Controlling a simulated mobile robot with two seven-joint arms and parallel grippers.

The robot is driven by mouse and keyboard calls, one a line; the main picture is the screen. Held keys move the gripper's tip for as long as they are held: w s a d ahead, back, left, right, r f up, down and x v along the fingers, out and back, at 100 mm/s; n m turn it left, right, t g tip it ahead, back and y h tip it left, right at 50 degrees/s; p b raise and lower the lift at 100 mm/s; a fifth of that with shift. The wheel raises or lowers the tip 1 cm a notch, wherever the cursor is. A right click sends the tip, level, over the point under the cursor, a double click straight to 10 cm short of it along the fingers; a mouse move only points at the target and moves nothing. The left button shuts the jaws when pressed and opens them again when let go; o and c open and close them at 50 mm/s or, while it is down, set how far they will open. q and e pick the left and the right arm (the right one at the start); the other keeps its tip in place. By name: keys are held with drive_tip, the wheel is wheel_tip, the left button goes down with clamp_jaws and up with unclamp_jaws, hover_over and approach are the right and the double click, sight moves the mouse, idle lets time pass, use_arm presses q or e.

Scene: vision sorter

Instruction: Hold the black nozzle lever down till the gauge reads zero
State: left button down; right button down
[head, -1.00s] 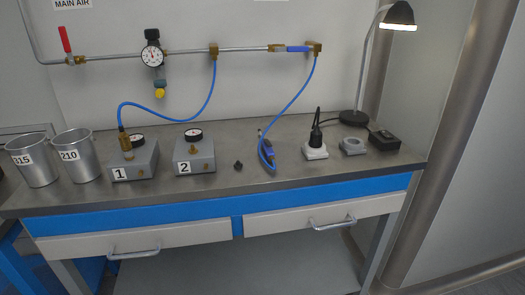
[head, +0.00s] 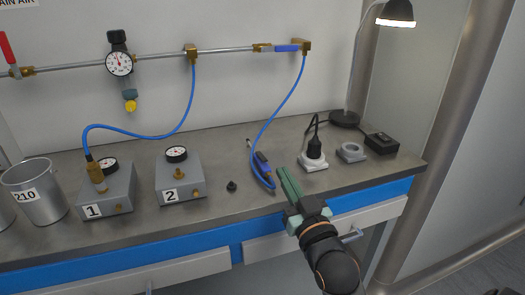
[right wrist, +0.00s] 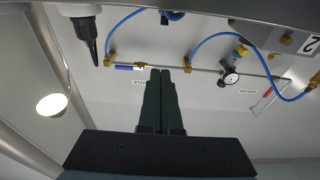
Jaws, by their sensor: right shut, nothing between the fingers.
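The blue air nozzle (head: 262,165) lies on the bench with its blue hose looping beside it. Its black lever is too small to make out clearly. My right gripper (head: 281,172) is shut and empty, its green fingers just right of the nozzle; I cannot tell how high above the bench. In the right wrist view the shut fingers (right wrist: 161,72) point toward a partly cut-off blue piece (right wrist: 172,15), likely the nozzle. The round pipe gauge (head: 119,64) hangs on the wall pipe; its dial is too small to read. My left gripper is not in view.
Box 1 (head: 107,193) and box 2 (head: 180,180) with small gauges stand left on the bench. A small black knob (head: 231,186) lies left of the nozzle.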

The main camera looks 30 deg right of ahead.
drive_tip(key=shift+x, duration=0.8)
drive_tip(key=r, duration=0.2)
hover_over(270, 173)
drive_tip(key=shift+w+f, duration=0.15)
drive_tip(key=shift+f, duration=0.05)
wheel_tip(270, 173, down, 2)
drive_tip(key=shift+w+d+f+b, duration=0.15)
drive_tip(key=shift+f+b, duration=0.1)
drive_tip(key=shift+b, duration=0.4)
drive_tip(key=shift+f, duration=0.45)
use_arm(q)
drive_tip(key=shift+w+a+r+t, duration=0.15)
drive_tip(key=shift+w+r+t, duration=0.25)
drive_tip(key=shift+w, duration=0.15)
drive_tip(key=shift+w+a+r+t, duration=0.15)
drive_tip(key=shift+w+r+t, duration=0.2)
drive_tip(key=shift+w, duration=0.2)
use_arm(e)
drive_tip(key=shift+s+f, duration=0.2)
drive_tip(key=shift+f, duration=0.05)
